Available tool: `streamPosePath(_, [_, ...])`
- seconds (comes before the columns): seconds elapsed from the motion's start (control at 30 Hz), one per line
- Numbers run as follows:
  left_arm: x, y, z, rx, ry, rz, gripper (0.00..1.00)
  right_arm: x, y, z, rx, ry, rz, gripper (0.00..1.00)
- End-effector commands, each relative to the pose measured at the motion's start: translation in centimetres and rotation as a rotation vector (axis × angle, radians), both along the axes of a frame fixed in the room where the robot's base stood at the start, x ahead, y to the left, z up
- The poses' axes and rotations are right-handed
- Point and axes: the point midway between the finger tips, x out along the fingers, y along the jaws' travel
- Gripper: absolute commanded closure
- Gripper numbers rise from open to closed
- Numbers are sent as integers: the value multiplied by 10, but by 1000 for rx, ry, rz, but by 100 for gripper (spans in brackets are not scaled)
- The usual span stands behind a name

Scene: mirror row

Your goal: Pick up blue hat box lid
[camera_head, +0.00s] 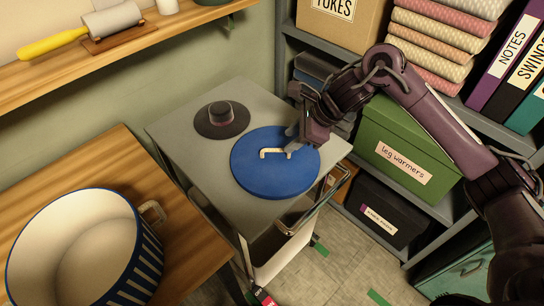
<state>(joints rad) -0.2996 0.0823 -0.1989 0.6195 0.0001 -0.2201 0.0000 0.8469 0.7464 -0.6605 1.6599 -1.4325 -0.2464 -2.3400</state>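The blue hat box lid (255,180) is a round disc with a pale bar handle (274,152) on top. It lies on the grey top of a cart (180,130), near its right side. My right gripper (296,138) reaches in from the right over the lid's upper right edge, close to the right end of the handle. Its fingers are small and partly hidden by the gripper body, so I cannot tell whether they touch the handle or how far apart they are. My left gripper is not in view.
Shelving with a green leg warmers box (405,150) and binders (510,60) stands at right, behind my arm.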

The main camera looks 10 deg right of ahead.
Motion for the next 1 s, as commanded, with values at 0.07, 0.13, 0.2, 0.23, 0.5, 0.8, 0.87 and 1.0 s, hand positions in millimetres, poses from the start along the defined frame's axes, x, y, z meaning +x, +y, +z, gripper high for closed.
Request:
streamPosePath(0.07, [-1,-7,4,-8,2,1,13,1,6,-7,2,4,-1,65])
streamPosePath(0.13, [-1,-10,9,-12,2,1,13,3,12,-12,2,4,-1,65])
streamPosePath(0.2, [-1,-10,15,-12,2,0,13,4,20,-20,3,5,-1,65])
streamPosePath(0.23, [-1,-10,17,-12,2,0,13,5,23,-23,4,4,-2,65])
streamPosePath(0.5, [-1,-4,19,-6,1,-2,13,12,34,-46,2,0,-4,65])
streamPosePath(0.8, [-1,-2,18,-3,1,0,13,12,33,-46,1,-1,-4,81])
streamPosePath(0.87, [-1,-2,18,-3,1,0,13,12,33,-46,1,-1,-4,89])
streamPosePath(1.0, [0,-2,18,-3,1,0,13,12,33,-46,1,-1,-4,100])
